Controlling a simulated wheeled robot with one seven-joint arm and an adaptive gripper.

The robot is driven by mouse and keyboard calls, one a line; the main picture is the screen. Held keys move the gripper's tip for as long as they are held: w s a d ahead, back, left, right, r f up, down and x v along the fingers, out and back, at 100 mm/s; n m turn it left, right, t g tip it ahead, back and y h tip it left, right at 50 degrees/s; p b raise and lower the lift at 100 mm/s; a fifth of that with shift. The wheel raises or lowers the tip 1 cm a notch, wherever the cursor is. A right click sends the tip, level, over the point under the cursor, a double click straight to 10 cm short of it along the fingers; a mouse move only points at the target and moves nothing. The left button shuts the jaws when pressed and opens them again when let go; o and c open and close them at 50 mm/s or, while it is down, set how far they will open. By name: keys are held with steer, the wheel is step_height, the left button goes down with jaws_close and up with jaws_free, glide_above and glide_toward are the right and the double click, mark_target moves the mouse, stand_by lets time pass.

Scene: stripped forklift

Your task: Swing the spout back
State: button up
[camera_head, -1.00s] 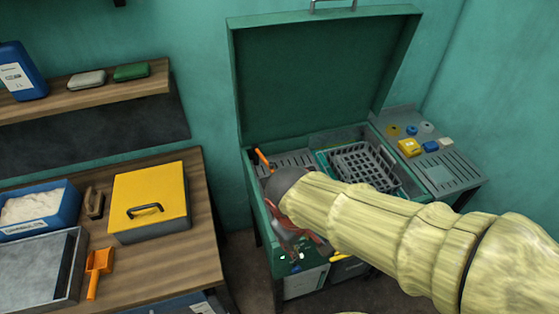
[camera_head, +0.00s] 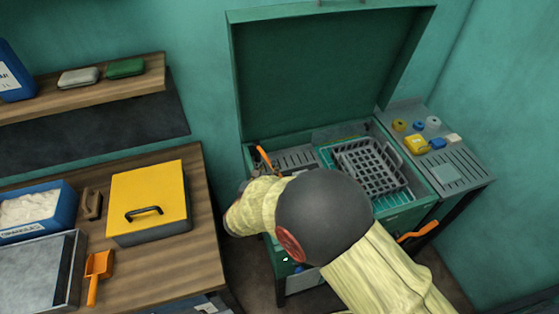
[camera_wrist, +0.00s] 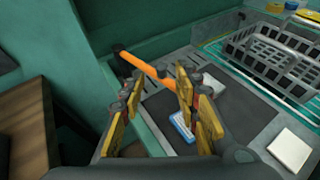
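The spout is an orange tube (camera_head: 264,158) at the left rear inside the open green washer cabinet (camera_head: 255,215). In the wrist view the spout (camera_wrist: 145,65) runs from a dark pivot at upper left down toward my right-hand finger, where its end is partly hidden. My gripper (camera_wrist: 157,88) is open, with yellow-padded fingers spread apart and nothing clearly between them. Its fingertips are close to the spout; I cannot tell whether they touch it. In the head view my arm hides most of the gripper.
A grey basket (camera_head: 372,168) sits in the cabinet's right part. The raised lid (camera_head: 325,75) stands behind. An orange handle (camera_head: 418,231) sticks out at front right. The workbench (camera_head: 205,220) is at left.

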mark_target(273, 163)
steer(key=shift+b+x, duration=0.6)
steer(key=shift+x, duration=3.3)
steer(key=shift+c, duration=1.2)
jaws_close()
